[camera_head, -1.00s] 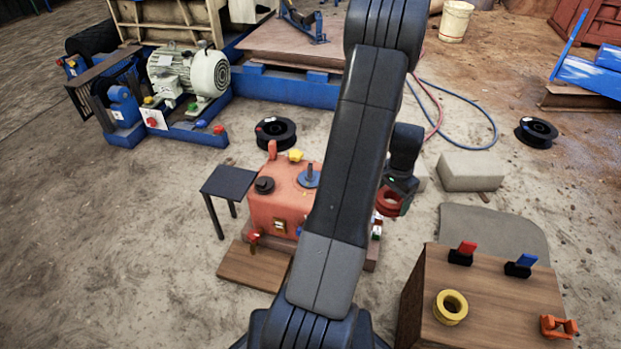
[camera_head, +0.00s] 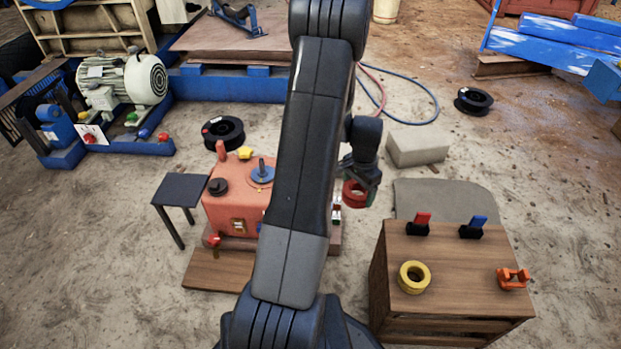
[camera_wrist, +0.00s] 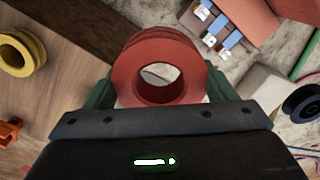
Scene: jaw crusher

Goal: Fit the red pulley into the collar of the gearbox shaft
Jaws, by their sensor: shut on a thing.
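My gripper (camera_wrist: 160,98) is shut on the red pulley (camera_wrist: 158,48), a grooved ring with a wide bore, which fills the middle of the wrist view. In the head view the red pulley (camera_head: 355,192) hangs at the end of my arm, right of the orange-red gearbox (camera_head: 228,212) and apart from it. The gearbox has a dark upright shaft (camera_head: 262,166) on a blue disc on its top. My arm hides the gearbox's right part. I cannot make out the collar clearly.
A wooden cabinet (camera_head: 450,270) at front right bears a yellow pulley (camera_head: 414,277), an orange bracket (camera_head: 512,277) and red and blue clips. A small dark table (camera_head: 181,190) stands left of the gearbox. A concrete block (camera_head: 417,146) lies behind the pulley.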

